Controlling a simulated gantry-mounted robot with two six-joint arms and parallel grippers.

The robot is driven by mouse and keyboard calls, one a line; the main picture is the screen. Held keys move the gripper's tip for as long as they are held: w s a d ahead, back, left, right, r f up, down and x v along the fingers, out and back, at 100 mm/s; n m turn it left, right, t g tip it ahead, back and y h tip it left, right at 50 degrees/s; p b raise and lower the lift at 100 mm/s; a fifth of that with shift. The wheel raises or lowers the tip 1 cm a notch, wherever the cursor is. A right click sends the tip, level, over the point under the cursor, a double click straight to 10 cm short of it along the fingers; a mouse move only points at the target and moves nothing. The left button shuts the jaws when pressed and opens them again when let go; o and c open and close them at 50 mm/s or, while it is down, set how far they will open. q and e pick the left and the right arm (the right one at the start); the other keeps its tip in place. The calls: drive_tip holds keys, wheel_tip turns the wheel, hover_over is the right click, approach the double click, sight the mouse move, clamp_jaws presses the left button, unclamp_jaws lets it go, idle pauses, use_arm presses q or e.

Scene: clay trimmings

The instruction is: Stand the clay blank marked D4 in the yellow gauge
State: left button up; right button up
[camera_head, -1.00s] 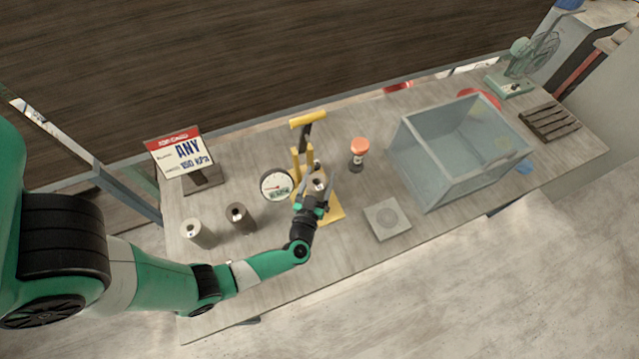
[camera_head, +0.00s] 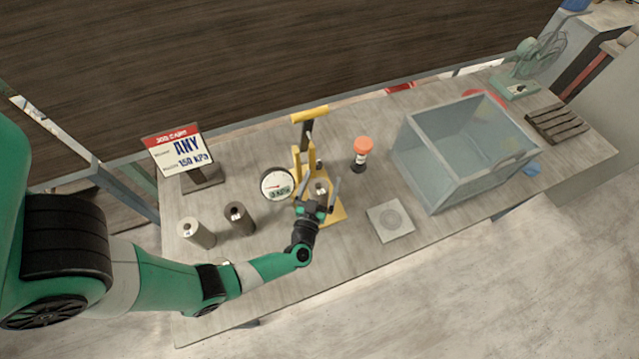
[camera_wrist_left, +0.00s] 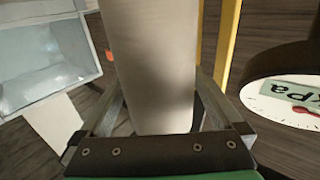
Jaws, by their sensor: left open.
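The yellow gauge (camera_head: 333,212) stands mid-table with its round dial (camera_head: 277,184) on its left side. A grey clay blank (camera_head: 320,187) stands upright at the gauge's base. My left gripper (camera_head: 318,196) is open, with one finger on each side of this blank. The left wrist view shows the blank (camera_wrist_left: 158,60) between the spread fingers, with a gap visible on at least one side. I cannot read a mark on it. A pale blank (camera_head: 196,233) and a darker blank (camera_head: 240,219) stand to the left, their marks too small to read. My right gripper is not in view.
A job card (camera_head: 180,150) stands at the back left. An orange-capped container (camera_head: 361,153) is right of the gauge. A square plate (camera_head: 390,221) and a large clear bin (camera_head: 425,180) lie further right. The front table strip is bare.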

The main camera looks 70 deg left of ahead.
sight(316, 199)
use_arm(q)
drive_tip(key=p+v, duration=0.1)
drive_tip(key=v, duration=0.9)
drive_tip(key=shift+s+d+r+p, duration=0.1)
drive_tip(key=shift+s+d+p, duration=0.1)
drive_tip(key=shift+d+p, duration=0.2)
drive_tip(key=shift+s+d, duration=0.4)
drive_tip(key=shift+s, duration=0.05)
drive_tip(key=shift+w, duration=0.1)
